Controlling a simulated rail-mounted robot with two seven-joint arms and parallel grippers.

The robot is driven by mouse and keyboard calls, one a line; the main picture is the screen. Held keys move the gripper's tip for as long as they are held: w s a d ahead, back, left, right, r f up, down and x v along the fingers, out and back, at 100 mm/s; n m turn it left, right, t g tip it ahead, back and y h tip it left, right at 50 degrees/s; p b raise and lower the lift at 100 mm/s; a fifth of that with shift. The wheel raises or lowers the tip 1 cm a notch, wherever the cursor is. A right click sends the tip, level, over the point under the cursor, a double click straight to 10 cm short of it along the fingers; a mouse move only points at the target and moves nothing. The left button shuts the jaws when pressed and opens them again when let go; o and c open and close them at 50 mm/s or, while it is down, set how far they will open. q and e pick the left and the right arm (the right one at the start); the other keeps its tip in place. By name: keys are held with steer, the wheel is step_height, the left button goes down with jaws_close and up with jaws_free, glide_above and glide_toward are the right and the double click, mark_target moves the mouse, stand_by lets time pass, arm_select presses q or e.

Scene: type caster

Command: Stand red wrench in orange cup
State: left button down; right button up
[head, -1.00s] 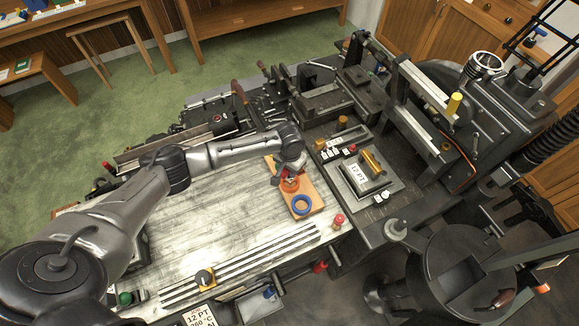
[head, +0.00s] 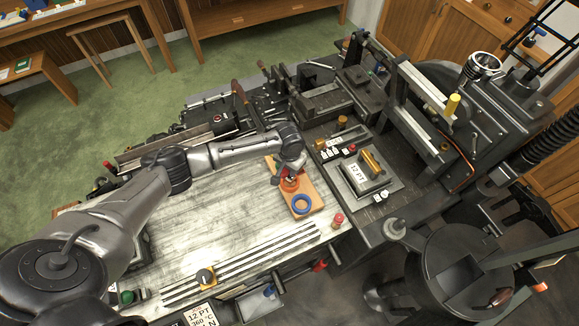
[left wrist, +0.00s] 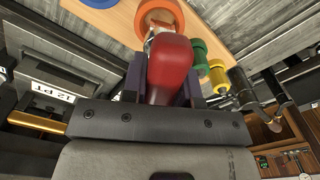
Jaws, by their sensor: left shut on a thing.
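My left gripper (left wrist: 163,85) is shut on the red handle of the red wrench (left wrist: 170,68). In the left wrist view the wrench's pale metal part runs from the handle to the orange cup (left wrist: 160,12). It overlaps the cup's rim; I cannot tell how deep it reaches inside. In the head view the orange cup (head: 289,184) stands on a wooden board (head: 312,189), right below my left gripper (head: 286,173), which hides most of the wrench. My right gripper is in neither view.
A blue cup (head: 302,204) stands beside the orange one on the board. A green cup (left wrist: 198,52) and a yellow one (left wrist: 218,75) show in the left wrist view. The pale worktop (head: 215,225) is largely clear. Dark machinery (head: 335,100) stands behind and right.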

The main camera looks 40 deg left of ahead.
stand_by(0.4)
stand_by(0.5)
arm_select(q)
steer(key=shift+p, duration=0.55)
steer(key=shift+f, duration=0.3)
steer(key=shift+f+b, duration=0.55)
steer(key=shift+f, duration=0.45)
steer(key=shift+f+b, duration=0.35)
steer(key=shift+f, duration=0.4)
steer(key=c, duration=0.8)
jaws_free()
